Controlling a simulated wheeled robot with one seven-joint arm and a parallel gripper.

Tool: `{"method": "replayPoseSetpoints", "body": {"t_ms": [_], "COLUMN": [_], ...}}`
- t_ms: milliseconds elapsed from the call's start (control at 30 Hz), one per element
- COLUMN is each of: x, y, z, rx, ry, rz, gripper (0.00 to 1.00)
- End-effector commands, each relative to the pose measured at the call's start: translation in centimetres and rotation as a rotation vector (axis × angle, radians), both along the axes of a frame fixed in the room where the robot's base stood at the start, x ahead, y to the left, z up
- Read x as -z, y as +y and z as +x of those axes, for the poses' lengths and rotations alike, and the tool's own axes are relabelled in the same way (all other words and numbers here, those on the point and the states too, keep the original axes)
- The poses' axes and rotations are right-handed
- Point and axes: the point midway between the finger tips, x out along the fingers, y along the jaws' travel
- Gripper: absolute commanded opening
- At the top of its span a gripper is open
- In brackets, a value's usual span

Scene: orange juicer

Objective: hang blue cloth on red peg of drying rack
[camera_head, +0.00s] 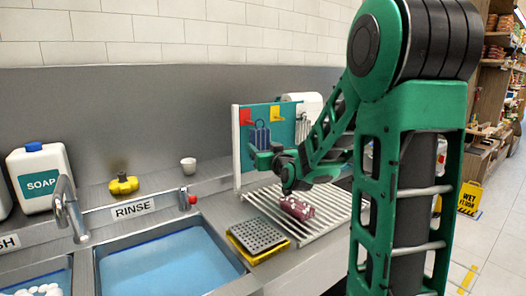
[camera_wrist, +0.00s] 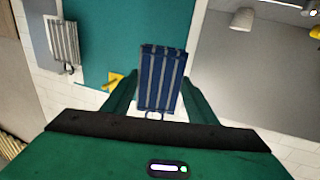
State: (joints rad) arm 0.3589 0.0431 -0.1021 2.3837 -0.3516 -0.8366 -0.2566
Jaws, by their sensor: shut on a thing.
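The blue cloth (camera_head: 261,137) has pale stripes and a dark loop. In the head view it is upright with its loop at the top, in front of the teal panel of the drying rack (camera_head: 237,150). The red peg (camera_head: 246,117) is just left of the loop and slightly higher; they appear apart, though depth is hard to judge. My gripper (camera_wrist: 158,84) is shut on the cloth (camera_wrist: 163,70), with a finger on each side in the wrist view. The red peg does not show in the wrist view.
A yellow peg (camera_head: 277,115) is right of the cloth. A grey striped cloth (camera_head: 302,125) hangs farther right. A reddish bundle (camera_head: 297,207) lies on the slatted drainer (camera_head: 325,222) below. A sink (camera_head: 170,262) is at front left.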

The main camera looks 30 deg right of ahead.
Motion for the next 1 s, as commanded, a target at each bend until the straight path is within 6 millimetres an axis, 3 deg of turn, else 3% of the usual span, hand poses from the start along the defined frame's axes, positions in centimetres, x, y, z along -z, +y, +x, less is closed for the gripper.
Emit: {"method": "replayPoseSetpoints", "body": {"t_ms": [1000], "x": [0.4], "y": [0.3], "z": [5.2], "rx": [-0.002], "ry": [0.000], "rz": [0.001], "gripper": [0.35]}}
